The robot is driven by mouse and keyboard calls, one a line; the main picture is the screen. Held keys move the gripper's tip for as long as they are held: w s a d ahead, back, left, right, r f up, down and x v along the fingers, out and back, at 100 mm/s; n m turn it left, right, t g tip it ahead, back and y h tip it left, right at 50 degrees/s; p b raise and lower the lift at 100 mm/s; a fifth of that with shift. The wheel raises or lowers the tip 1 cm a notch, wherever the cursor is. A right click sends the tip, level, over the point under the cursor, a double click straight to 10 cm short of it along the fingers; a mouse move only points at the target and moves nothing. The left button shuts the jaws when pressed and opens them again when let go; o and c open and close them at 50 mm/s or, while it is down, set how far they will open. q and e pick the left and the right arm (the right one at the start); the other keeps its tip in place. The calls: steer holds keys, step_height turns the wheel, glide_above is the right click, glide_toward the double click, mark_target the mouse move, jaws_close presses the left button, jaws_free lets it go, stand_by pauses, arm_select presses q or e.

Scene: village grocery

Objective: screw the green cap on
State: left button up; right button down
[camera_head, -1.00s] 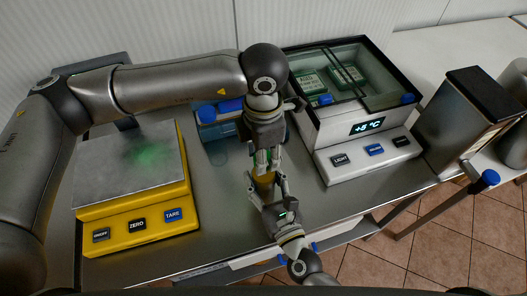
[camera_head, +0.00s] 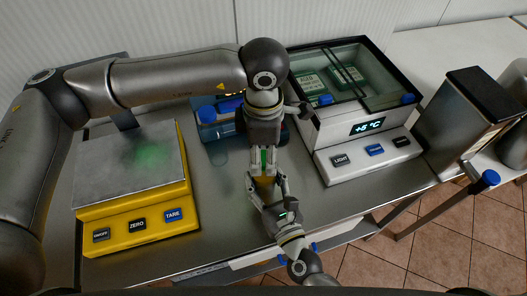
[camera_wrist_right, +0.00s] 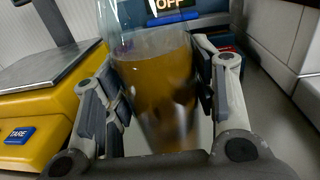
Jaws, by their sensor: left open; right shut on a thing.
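A clear container with amber contents (camera_wrist_right: 158,85) fills the middle of the right wrist view, its clear upper part running out of the frame. In the head view only a small amber part (camera_head: 264,184) of it shows. My right gripper (camera_head: 266,187) is shut around its sides. My left gripper (camera_head: 264,160) points down right above the container, with its jaws open. A green strip, the green cap (camera_head: 264,156), shows between the left fingers. Whether it touches the container's mouth is hidden by the left gripper, and the cap is not seen in the right wrist view.
A yellow scale (camera_head: 137,222) stands left on the metal counter (camera_head: 222,225). A white cooler box (camera_head: 335,152) with a glass top stands right, a metal machine (camera_head: 465,122) farther right. The counter's front edge is near.

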arm_select(q)
step_height(320, 180, up, 4)
steer(key=shift+f, duration=0.15)
steer(key=shift+c, duration=0.2)
step_height(320, 180, up, 4)
steer(key=n, duration=0.3)
steer(key=shift+f+n, duration=0.25)
steer(key=shift+n, duration=0.05)
steer(key=shift+f, duration=4.05)
